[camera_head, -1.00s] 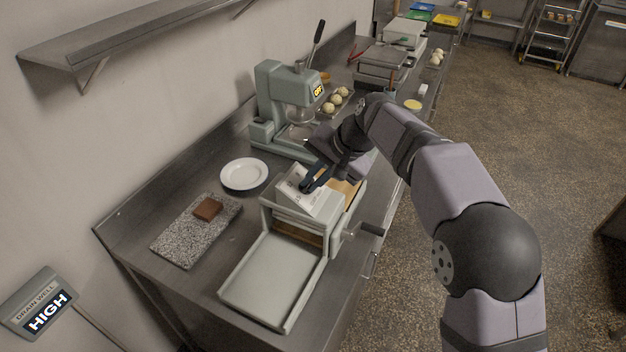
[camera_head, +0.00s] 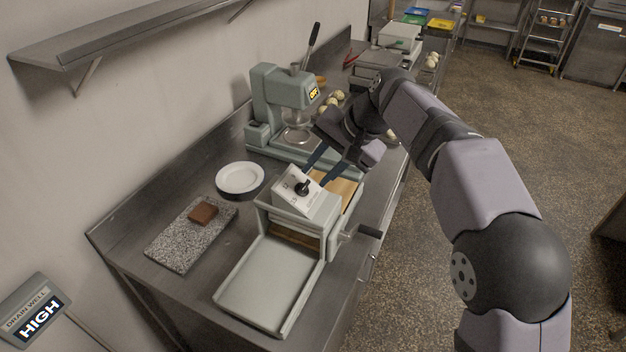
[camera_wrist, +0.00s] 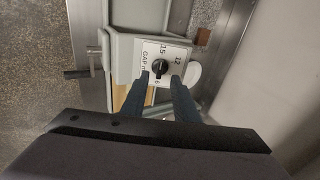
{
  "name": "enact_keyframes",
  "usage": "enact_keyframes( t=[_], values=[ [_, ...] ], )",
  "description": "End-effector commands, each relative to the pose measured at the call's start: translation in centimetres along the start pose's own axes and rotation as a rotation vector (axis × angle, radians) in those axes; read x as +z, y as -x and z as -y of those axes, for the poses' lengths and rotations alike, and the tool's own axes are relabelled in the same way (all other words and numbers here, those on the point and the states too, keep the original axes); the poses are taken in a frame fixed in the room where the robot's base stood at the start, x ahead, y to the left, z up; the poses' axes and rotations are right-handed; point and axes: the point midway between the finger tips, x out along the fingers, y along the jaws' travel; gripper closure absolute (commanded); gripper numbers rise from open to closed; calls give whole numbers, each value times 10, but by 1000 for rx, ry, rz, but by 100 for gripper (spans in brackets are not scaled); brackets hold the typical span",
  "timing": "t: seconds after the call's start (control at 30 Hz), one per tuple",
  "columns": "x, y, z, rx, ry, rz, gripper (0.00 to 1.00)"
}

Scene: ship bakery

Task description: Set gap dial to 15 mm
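The gap dial is a black knob (camera_head: 302,187) on a white sloped plate (camera_head: 286,194) atop the pale green sheeter (camera_head: 262,281). In the wrist view the knob (camera_wrist: 160,69) sits on the plate, which reads GAP, with 15 at upper left and 12 at upper right. I cannot clearly tell which number the knob points to. My gripper (camera_head: 316,173) is open, its two dark fingers apart and empty, just above and behind the dial. In the wrist view my gripper (camera_wrist: 160,80) has its fingertips either side of the knob's lower part, seemingly clear of it.
A side crank (camera_head: 368,231) sticks out right of the sheeter. A white plate (camera_head: 240,178) and a speckled slab (camera_head: 180,247) with a brown block (camera_head: 203,213) lie to the left. A green press (camera_head: 276,100) marked OFF stands behind. A wall sign (camera_head: 38,318) reads HIGH.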

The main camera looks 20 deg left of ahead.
Motion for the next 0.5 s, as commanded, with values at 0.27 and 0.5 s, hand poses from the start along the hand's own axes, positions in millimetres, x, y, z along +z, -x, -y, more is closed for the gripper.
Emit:
enact_keyframes(
  t=[0.27, 0.5],
  values=[
    [0, 20, 0, 0, -1, -1, 73],
    [0, 20, 0, 0, 0, 0, 73]
  ],
)
